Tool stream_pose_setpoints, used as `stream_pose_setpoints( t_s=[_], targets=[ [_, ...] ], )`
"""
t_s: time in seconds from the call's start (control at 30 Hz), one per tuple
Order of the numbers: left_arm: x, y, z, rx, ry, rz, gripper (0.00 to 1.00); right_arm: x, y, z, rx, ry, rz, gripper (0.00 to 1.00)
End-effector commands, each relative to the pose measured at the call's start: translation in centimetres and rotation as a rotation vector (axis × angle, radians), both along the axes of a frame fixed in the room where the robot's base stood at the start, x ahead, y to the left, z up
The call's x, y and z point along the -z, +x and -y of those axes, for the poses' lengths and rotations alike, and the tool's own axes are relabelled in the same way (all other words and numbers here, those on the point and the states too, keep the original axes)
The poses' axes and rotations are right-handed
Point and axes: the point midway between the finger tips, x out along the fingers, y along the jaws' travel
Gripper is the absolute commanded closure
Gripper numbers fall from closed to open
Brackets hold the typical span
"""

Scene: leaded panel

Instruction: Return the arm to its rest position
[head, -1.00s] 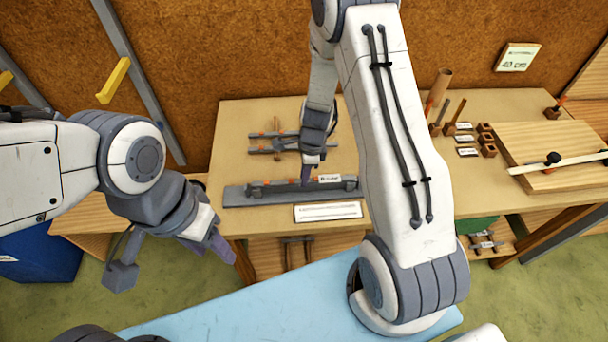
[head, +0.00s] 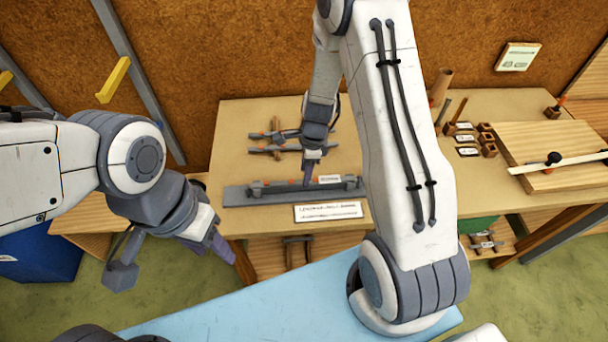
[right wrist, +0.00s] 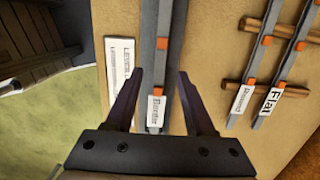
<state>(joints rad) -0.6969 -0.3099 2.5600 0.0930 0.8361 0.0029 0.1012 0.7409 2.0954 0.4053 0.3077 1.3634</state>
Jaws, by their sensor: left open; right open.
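My right arm reaches over the wooden table (head: 235,120). Its gripper (head: 309,176) is just above a long grey rail (head: 236,196) near the table's front edge; the arm hides the table's middle. In the right wrist view the two dark fingers (right wrist: 160,74) are apart. Between and beyond them runs the grey rail with orange clips and a small white label (right wrist: 156,111). Nothing shows held between them. My left gripper (head: 226,250) is open and empty, pointing down in front of the table's left corner.
Crossed grey bars with orange clips (head: 275,148) lie behind the rail. A white printed card (head: 328,211) lies in front of it. At the right are small wooden blocks (head: 488,138) and a wooden board (head: 550,150). A blue bin (head: 45,255) stands at the left.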

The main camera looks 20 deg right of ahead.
Motion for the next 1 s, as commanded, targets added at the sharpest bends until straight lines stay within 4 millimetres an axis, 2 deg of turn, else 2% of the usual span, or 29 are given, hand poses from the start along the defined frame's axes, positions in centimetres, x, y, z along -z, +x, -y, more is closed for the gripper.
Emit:
stream_pose_setpoints(
  t_s=[0.1,0.33,0.5,0.73,0.87,0.97,1.0],
  targets=[
    [0.0,0.0,0.0,0.000,0.000,0.000,0.50,-2.7,0.1,0.3,0.000,0.000,0.007,0.46],
    [0.4,0.0,0.0,0.000,0.000,0.000,0.50,-6.6,0.0,0.8,0.001,-0.001,0.006,0.46],
    [0.5,0.0,0.0,0.000,0.000,0.000,0.50,-7.9,-0.2,1.0,0.000,-0.001,0.002,0.46],
    [0.5,0.0,0.0,0.000,0.000,0.000,0.50,-8.3,-0.3,0.7,-0.021,-0.001,0.003,0.46],
    [0.9,0.0,0.0,0.000,0.000,0.000,0.50,-9.9,-1.4,-2.2,-0.238,-0.007,0.027,0.46],
    [1.6,0.0,0.0,0.001,0.000,0.000,0.50,-12.2,-4.0,-6.4,-0.598,-0.017,0.066,0.46],
    [1.8,0.0,0.0,0.001,0.000,0.000,0.50,-13.1,-5.6,-8.2,-0.775,-0.021,0.082,0.46]
  ],
)
